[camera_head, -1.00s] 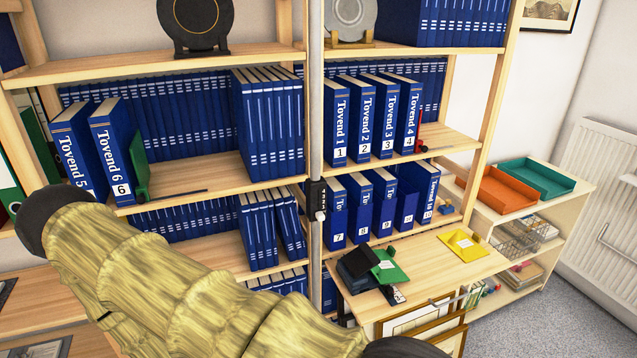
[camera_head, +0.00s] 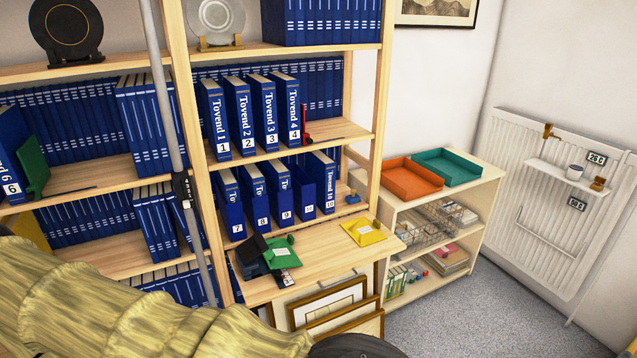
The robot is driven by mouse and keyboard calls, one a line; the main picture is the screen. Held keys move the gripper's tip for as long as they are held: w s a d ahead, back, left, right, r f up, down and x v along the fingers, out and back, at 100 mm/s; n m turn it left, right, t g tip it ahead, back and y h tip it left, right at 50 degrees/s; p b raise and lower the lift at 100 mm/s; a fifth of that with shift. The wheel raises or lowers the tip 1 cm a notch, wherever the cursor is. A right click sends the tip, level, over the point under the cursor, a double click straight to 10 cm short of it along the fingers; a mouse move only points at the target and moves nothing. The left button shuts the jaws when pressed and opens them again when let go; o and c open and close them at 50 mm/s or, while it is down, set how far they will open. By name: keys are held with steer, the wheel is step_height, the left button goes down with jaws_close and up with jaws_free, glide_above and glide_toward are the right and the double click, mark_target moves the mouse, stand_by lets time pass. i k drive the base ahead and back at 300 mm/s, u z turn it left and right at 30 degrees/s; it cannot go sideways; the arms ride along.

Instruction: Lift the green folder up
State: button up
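A small green folder-like item (camera_head: 280,252) with a white label lies on the wooden desk shelf (camera_head: 325,257), next to a dark box-like object (camera_head: 251,258). A second green item (camera_head: 32,166) stands upright on the left middle shelf beside the blue volume marked 6. The frames do not settle which one is the green folder. My yellow-sleeved arm crosses the lower left, ending in a dark round part at the bottom edge. My gripper is not in view.
A yellow folder-like item (camera_head: 363,232) lies on the desk's right side. Orange (camera_head: 411,180) and teal (camera_head: 447,167) trays top a low cabinet. Framed prints (camera_head: 330,305) lean under the desk. A grey pole stands before the bookcase. Carpet at the lower right is clear.

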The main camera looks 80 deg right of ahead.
mark_target(281, 253)
steer(key=k, duration=0.5)
steer(key=z, duration=1.55)
steer(key=i, duration=0.15)
steer(key=z, duration=0.2)
